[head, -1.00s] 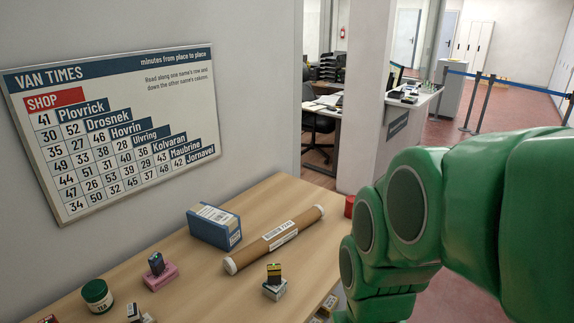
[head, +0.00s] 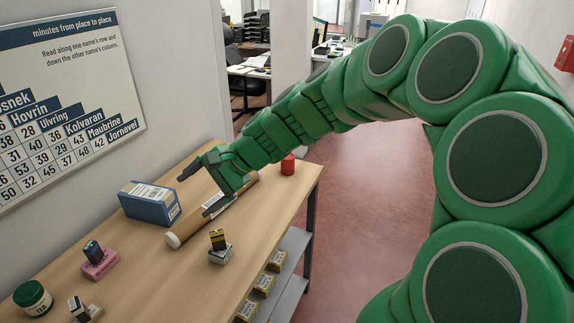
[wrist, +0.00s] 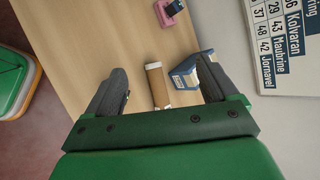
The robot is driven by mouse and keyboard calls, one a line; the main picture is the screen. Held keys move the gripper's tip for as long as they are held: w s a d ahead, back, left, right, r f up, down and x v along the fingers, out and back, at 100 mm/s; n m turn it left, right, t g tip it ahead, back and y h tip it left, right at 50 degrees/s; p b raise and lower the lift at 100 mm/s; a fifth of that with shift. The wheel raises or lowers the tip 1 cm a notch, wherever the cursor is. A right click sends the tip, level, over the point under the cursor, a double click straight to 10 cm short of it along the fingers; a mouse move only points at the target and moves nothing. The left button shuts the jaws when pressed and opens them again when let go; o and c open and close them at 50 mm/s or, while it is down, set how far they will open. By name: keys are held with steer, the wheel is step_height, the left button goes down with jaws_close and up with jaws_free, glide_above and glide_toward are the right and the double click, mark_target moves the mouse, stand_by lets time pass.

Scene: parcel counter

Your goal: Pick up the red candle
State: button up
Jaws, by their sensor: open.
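The red candle (head: 288,164) is a short red cylinder standing near the far right corner of the wooden counter (head: 150,262) in the head view. My gripper (head: 195,190) is open and empty above the counter, to the left of the candle and over the cardboard tube (head: 185,230). In the wrist view the gripper (wrist: 158,85) has its two dark fingers spread wide, with the tube (wrist: 157,85) seen below between them. The candle does not show in the wrist view.
A blue box (head: 150,202) lies beside the tube. Small stamped blocks (head: 219,247), a pink block (head: 100,262) and a green tea jar (head: 33,298) stand nearer. Small boxes (head: 264,284) sit on a lower shelf. The wall board (head: 60,90) is at the left.

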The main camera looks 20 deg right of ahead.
mark_target(292, 161)
steer(key=w+d+f+m+t, duration=0.25)
steer(key=w+d+m, duration=0.3)
steer(key=w, duration=0.45)
steer(key=w+d+f+m+t, duration=0.1)
steer(key=w+d+m+t, duration=0.35)
steer(key=w+d, duration=0.4)
steer(key=w+d+f+m+t+h, duration=0.1)
steer(key=w+d+f+m, duration=0.2)
steer(key=d, duration=0.4)
steer(key=w+d+f+m+t+h, duration=0.1)
steer(key=w+d+f+m+h, duration=0.1)
steer(key=d+f+m, duration=0.3)
steer(key=w+d+f+m+t+h, duration=0.1)
steer(key=w+d+f+m, duration=0.3)
steer(key=d, duration=0.5)
step_height(292, 161, down, 3)
steer(key=shift+r+m+h, duration=0.2)
steer(key=shift+m+h, duration=0.2)
steer(key=shift+h, duration=0.2)
steer(key=shift+x, duration=1.35)
steer(key=x, duration=0.3)
steer(key=shift+a+f, duration=0.15)
steer(key=shift+f, duration=0.2)
steer(key=shift+x, duration=0.8)
steer(key=shift+w+r, duration=0.1)
steer(key=c, duration=1.1)
